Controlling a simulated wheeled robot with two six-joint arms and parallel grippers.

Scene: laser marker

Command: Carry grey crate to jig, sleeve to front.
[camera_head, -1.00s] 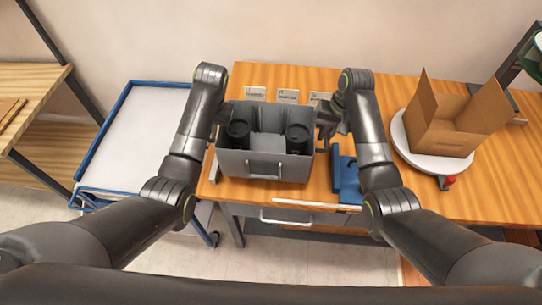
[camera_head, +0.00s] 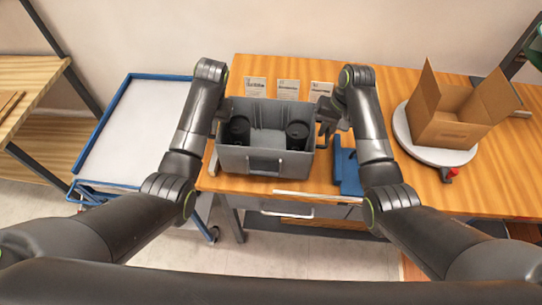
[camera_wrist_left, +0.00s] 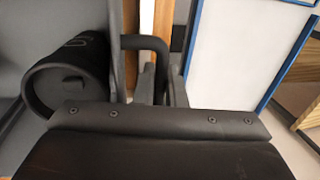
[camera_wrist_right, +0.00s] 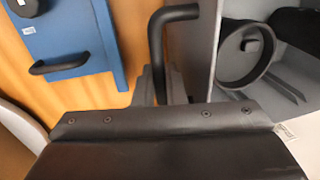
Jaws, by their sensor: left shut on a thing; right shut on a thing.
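The grey crate (camera_head: 250,160) is above or on the near left part of the wooden table, upright, with two black cylinders (camera_head: 239,131) inside. Its front wall shows a light handle-like frame (camera_head: 265,166); I cannot tell whether this is the sleeve. My left gripper (camera_head: 219,128) is shut at the crate's left side, by a black bar handle (camera_wrist_left: 150,42). My right gripper (camera_head: 324,120) is shut at the right side, by a similar handle (camera_wrist_right: 165,40). A blue fixture (camera_head: 347,172), possibly the jig, lies right of the crate; the right wrist view shows its black handle (camera_wrist_right: 60,63).
Several small cards (camera_head: 288,89) stand behind the crate. An open cardboard box (camera_head: 455,115) sits on a white round turntable (camera_head: 402,130) at the right. A blue-edged white cart (camera_head: 135,130) stands left of the table. A drawer handle (camera_head: 287,213) is below the front edge.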

